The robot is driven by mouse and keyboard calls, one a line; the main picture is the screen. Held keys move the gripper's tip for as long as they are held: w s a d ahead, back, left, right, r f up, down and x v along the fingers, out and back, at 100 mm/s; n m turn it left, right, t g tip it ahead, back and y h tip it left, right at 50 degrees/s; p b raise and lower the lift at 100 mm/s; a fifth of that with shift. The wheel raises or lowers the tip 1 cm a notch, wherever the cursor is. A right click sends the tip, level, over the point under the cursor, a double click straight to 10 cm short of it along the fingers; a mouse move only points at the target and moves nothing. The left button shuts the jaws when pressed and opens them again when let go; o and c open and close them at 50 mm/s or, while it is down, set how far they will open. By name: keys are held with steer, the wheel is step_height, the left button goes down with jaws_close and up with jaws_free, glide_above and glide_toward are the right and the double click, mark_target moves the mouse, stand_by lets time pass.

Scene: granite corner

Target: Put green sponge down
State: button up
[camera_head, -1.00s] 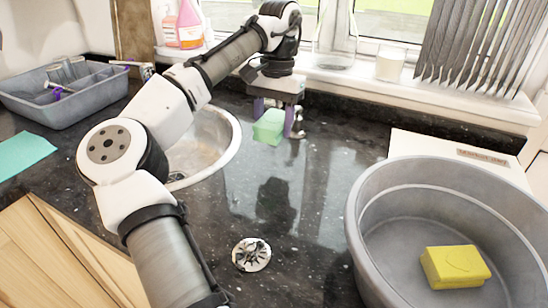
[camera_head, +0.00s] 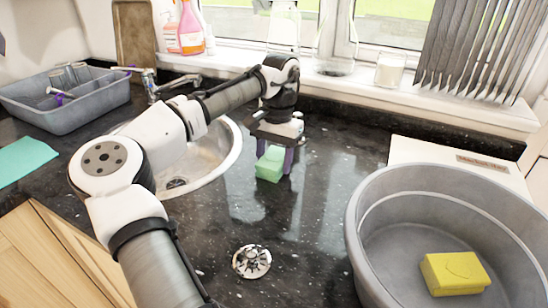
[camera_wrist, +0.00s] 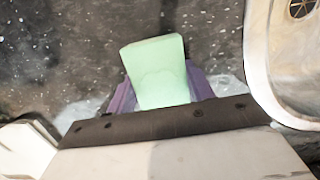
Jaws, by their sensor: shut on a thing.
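The green sponge (camera_head: 270,164) is a pale green block between the purple fingers of my gripper (camera_head: 274,164). My gripper is shut on it and points down over the dark granite counter (camera_head: 330,180), to the right of the sink. The sponge is at or just above the counter surface; I cannot tell whether it touches. In the wrist view the sponge (camera_wrist: 157,70) sticks out between the purple fingers, with speckled granite behind it and the sink rim at the right.
The round metal sink (camera_head: 228,150) is left of my gripper. A large grey tub (camera_head: 360,215) with a yellow sponge (camera_head: 455,272) inside stands at the right. A metal drain strainer (camera_head: 252,261) lies in front. A grey basin (camera_head: 60,112) is at the far left. Counter right of my gripper is clear.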

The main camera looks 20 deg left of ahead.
mark_target(277, 153)
steer(key=o, duration=1)
steer(key=shift+c, duration=0.2)
step_height(277, 153, up, 12)
steer(key=w, duration=0.1)
steer(key=shift+w+d, duration=0.2)
steer(key=shift+w, duration=0.2)
